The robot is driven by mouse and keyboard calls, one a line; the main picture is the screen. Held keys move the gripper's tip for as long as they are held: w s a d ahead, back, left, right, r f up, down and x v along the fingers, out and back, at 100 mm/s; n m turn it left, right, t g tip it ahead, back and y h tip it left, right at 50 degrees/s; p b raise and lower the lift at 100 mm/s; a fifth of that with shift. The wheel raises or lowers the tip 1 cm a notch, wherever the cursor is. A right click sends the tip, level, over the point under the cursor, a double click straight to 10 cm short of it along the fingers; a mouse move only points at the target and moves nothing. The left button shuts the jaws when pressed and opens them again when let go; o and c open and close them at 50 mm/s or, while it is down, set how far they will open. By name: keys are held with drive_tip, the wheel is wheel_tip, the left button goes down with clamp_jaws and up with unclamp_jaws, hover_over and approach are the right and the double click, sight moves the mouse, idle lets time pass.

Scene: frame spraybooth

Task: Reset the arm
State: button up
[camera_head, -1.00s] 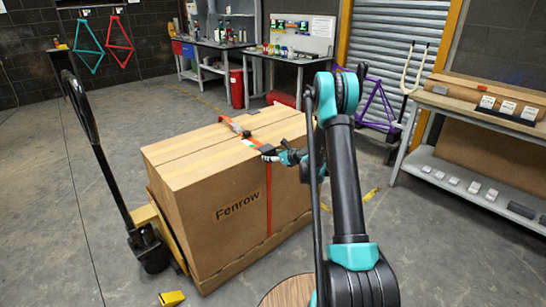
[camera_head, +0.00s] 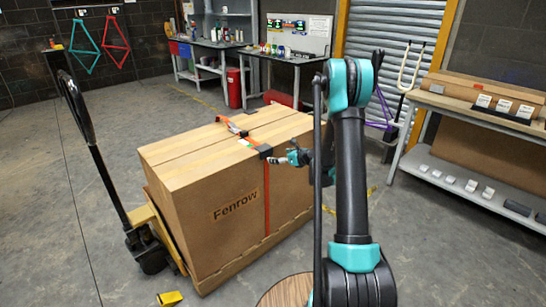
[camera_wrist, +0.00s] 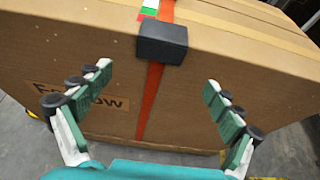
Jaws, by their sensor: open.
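My gripper (camera_wrist: 155,112) is open and empty in the wrist view, its two green-padded fingers spread wide in front of a large cardboard box. In the head view my gripper (camera_head: 279,161) is at the right side of the Fenrow box (camera_head: 235,215), near its top edge. An orange strap (camera_wrist: 152,98) runs down the box face between the fingers. A dark corner protector (camera_wrist: 162,42) sits under the strap at the box's top edge. My arm hides part of the box's right side in the head view.
The box stands on a yellow pallet truck with a black handle (camera_head: 98,155) at left. A workbench (camera_head: 470,115) with a lower shelf stands at right. Tables (camera_head: 285,57) stand at the back. A yellow block (camera_head: 169,298) lies on the floor in front. Floor at left is clear.

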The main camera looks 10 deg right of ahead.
drive_tip(key=s+r+n+g+h, duration=0.1)
drive_tip(key=s+r+n+g, duration=0.15)
drive_tip(key=s+n, duration=0.7)
drive_tip(key=s+r+n+g+h, duration=0.2)
drive_tip(key=s+r+n, duration=0.25)
drive_tip(key=s, duration=0.95)
drive_tip(key=s+d+f+n+g+h, duration=0.1)
drive_tip(key=s+d+n+h, duration=0.1)
drive_tip(key=s+n, duration=0.5)
drive_tip(key=s+d+f+n+g+h, duration=0.1)
drive_tip(key=s+n, duration=0.6)
drive_tip(key=s, duration=0.8)
drive_tip(key=shift+s+d+f+n+h, duration=0.4)
drive_tip(key=shift+d+f+h, duration=0.45)
drive_tip(key=shift+d, duration=0.3)
